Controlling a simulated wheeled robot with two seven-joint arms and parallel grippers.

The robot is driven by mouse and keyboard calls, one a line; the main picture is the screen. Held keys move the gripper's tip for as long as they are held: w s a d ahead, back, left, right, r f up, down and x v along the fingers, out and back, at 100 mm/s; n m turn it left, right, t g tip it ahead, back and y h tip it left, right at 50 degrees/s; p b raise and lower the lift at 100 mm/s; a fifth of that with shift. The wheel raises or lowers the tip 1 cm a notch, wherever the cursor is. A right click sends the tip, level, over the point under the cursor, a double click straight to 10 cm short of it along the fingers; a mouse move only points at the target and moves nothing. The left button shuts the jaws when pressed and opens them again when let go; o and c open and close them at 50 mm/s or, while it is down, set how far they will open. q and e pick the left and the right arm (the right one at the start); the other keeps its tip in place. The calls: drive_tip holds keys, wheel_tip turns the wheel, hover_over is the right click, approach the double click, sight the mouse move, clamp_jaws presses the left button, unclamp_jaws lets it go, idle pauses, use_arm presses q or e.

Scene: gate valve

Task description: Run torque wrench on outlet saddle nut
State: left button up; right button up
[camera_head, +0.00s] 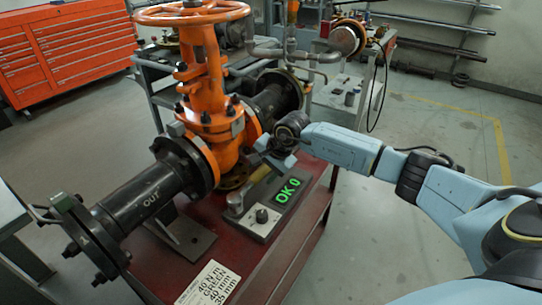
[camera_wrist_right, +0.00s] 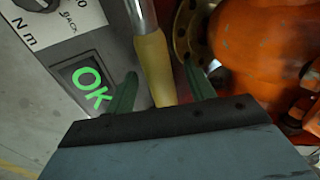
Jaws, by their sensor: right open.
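The torque wrench (camera_wrist_right: 152,62) shows a yellow handle and a silver shaft in the right wrist view. My right gripper (camera_wrist_right: 162,88) is open, with its green fingers on either side of the handle and gaps showing. In the head view the right gripper (camera_head: 268,156) is beside the orange gate valve (camera_head: 208,115), above the grey box with a knob and a green "OK 0" display (camera_head: 288,190). The black outlet pipe (camera_head: 145,198) marked "OUT" runs left from the valve. A grey saddle bracket (camera_head: 188,238) is under it; I cannot make out its nut clearly. My left gripper is not in view.
The dark red bench top (camera_head: 290,238) carries the valve, the box and a white card (camera_head: 209,284) with "40 N m GREEN" on it. An orange tool cabinet (camera_head: 70,48) is at the back left. The floor to the right is clear.

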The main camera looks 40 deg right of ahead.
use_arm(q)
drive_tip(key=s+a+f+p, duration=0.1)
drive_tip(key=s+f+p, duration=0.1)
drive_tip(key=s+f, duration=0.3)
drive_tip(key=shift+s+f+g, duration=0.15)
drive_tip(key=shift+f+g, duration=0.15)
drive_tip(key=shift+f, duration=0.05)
use_arm(e)
drive_tip(key=v, duration=1.2)
drive_tip(key=shift+r, duration=0.25)
